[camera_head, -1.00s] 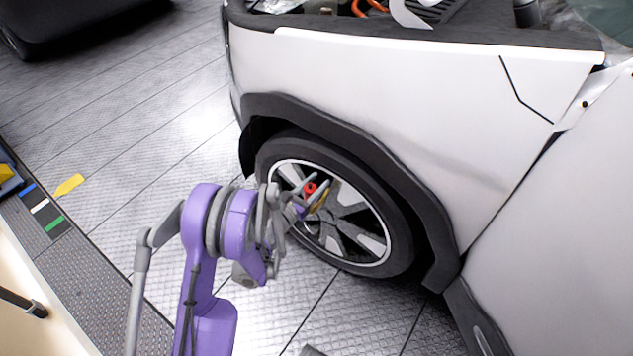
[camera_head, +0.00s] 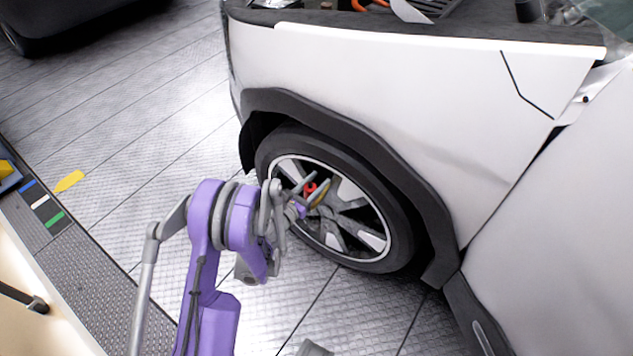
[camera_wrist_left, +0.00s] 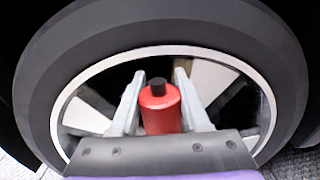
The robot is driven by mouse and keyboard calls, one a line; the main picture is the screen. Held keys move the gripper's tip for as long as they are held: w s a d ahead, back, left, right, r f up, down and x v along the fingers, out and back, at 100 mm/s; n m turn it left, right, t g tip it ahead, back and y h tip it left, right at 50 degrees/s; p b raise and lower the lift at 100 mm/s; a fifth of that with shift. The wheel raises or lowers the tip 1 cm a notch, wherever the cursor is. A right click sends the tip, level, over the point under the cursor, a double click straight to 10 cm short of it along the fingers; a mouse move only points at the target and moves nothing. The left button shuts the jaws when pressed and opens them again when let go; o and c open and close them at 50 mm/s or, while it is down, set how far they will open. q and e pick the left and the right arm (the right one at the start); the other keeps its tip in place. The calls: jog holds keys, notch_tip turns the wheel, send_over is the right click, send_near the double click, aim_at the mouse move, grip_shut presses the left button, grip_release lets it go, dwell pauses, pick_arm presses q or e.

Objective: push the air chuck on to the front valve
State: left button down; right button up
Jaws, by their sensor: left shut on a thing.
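The air chuck (camera_wrist_left: 162,108) is a red cylinder with a black tip in the left wrist view. It also shows as a small red spot (camera_head: 310,188) in the head view. My left gripper (camera_wrist_left: 160,85) is shut on it, one grey finger on each side, and its black tip points at the wheel. The front wheel (camera_head: 372,140) has a black tyre and a silver-and-dark rim. My left gripper (camera_head: 314,190) is in front of this rim. I cannot make out the front valve, nor tell whether the chuck touches anything.
The white car's fender (camera_head: 400,110) and dark arch trim (camera_head: 330,118) surround the wheel above and to the right. The metal floor (camera_head: 130,130) left of the wheel is mostly clear. A yellow tag (camera_head: 69,181) lies near a dark strip with coloured marks.

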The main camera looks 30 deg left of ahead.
pick_arm(q)
jog(key=shift+r+p, duration=0.55)
jog(key=shift+r, duration=0.5)
jog(key=shift+b, duration=0.55)
dwell(0.8)
jog(key=shift+f, duration=1.1)
jog(key=shift+c, duration=1.5)
grip_release()
